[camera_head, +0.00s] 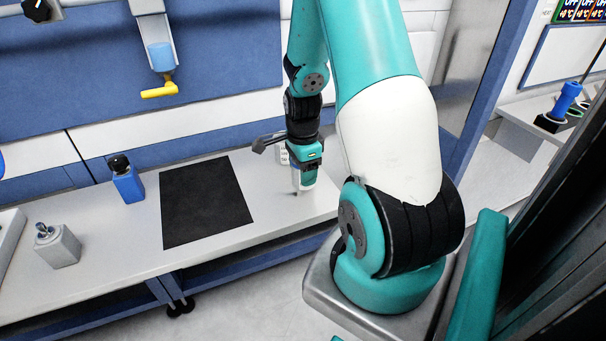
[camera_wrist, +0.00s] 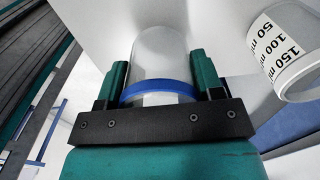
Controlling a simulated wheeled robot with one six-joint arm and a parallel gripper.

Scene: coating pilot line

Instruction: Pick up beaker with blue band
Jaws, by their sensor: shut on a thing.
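The beaker with the blue band (camera_wrist: 158,88) is clear, and it sits between the two fingers of my gripper (camera_wrist: 157,80) in the wrist view. The fingers are shut on its sides, with the blue band running across between them. In the head view my gripper (camera_head: 303,180) is low over the right end of the bench, and the held beaker is mostly hidden there. I cannot tell whether its base touches the bench.
A second beaker with a 50, 100 and 150 ml scale (camera_wrist: 290,50) stands close to the right in the wrist view. On the bench (camera_head: 130,245) are a black mat (camera_head: 205,200), a blue bottle (camera_head: 128,183) and a grey box (camera_head: 58,246). The bench front is clear.

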